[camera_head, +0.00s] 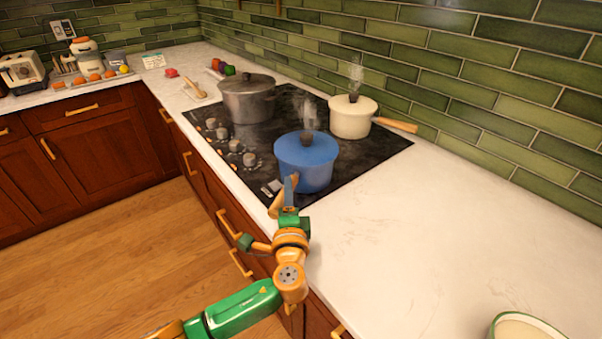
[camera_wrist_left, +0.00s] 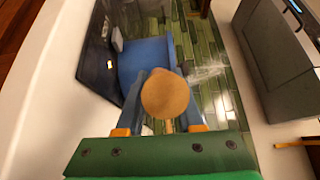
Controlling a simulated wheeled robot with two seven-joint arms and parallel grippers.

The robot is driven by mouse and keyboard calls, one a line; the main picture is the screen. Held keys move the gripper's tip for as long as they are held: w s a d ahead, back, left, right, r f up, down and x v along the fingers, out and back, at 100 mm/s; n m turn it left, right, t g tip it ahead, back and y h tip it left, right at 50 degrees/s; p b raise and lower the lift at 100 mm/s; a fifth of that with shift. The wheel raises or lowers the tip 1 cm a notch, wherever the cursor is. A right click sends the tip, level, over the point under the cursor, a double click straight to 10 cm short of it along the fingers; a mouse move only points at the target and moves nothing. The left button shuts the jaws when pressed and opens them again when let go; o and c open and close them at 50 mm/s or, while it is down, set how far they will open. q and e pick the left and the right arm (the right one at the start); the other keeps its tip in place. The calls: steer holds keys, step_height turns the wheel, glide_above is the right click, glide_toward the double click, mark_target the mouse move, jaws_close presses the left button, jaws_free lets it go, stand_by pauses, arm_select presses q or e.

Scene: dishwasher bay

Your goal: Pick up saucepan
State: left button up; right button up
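The blue saucepan (camera_head: 308,163) stands on the cooktop's near right part, steaming. Its wooden handle (camera_head: 275,206) points toward the counter's front edge. My left gripper (camera_head: 291,190) is at this handle. In the left wrist view, the handle's round end (camera_wrist_left: 166,94) lies between the two blue fingers of my left gripper (camera_wrist_left: 163,110), and the saucepan's blue side (camera_wrist_left: 145,58) is beyond it. The fingers are apart, one on each side of the handle. The round end hides where they would touch it. My right gripper does not show.
A grey pot (camera_head: 246,102) and a cream saucepan (camera_head: 350,120) with a wooden handle also stand on the black cooktop (camera_head: 250,178). The white counter (camera_head: 420,220) to the right is clear up to a green-rimmed bowl (camera_head: 522,328). Green tiles back the counter.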

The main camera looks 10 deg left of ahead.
arm_select(q)
jaws_close()
steer(key=shift+w, duration=0.2)
stand_by(0.8)
